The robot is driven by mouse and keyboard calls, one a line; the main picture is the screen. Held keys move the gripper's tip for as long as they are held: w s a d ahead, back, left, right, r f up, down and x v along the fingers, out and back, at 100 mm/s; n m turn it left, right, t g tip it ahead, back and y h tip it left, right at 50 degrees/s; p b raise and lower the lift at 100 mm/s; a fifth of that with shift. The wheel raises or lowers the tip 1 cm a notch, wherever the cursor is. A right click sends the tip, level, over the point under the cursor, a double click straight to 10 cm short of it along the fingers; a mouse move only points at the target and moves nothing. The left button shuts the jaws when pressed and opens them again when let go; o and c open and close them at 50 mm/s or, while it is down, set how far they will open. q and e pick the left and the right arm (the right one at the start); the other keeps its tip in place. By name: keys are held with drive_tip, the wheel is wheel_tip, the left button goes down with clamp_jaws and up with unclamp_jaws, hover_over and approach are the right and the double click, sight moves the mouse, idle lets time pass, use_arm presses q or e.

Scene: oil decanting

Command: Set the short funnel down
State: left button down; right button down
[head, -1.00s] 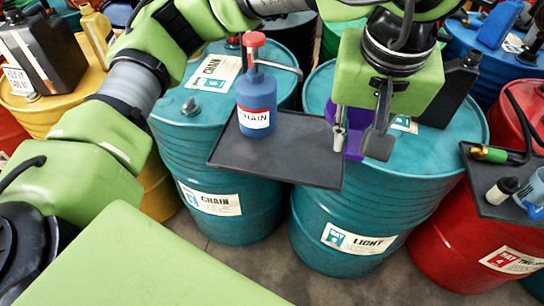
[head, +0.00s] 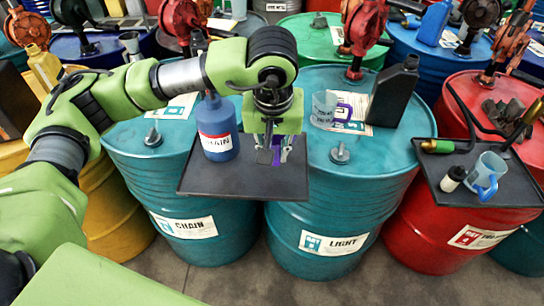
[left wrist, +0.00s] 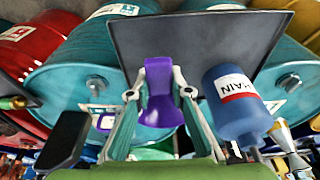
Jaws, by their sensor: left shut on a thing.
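The short funnel (left wrist: 160,100) is purple and sits between the fingertips of my left gripper (left wrist: 161,93) in the left wrist view. The gripper is shut on it. In the head view my left gripper (head: 273,154) points down over the right part of the dark tray (head: 225,182), and little of the funnel shows behind the fingers. I cannot tell whether the funnel touches the tray. The blue CHAIN bottle (head: 215,120) stands upright on the tray, left of the gripper. It also shows in the left wrist view (left wrist: 238,110). My right gripper is not in view.
A clear jug with a purple handle (head: 325,107) and a black jug (head: 391,95) stand on the teal LIGHT drum (head: 330,215). A second dark tray (head: 500,193) at right holds a cup (head: 488,172) and small bottle. The tray's front right corner is clear.

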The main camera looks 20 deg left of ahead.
use_arm(q)
drive_tip(key=x, duration=0.1)
drive_tip(key=p+x, duration=0.1)
drive_tip(key=x, duration=0.1)
drive_tip(key=shift+s+a+f+p, duration=0.2)
drive_tip(key=shift+p, duration=0.1)
drive_tip(key=shift+f, duration=0.25)
drive_tip(key=shift+f, duration=0.2)
drive_tip(key=c, duration=1.8)
unclamp_jaws()
drive_tip(key=shift+c, duration=0.2)
drive_tip(key=shift+r, duration=0.1)
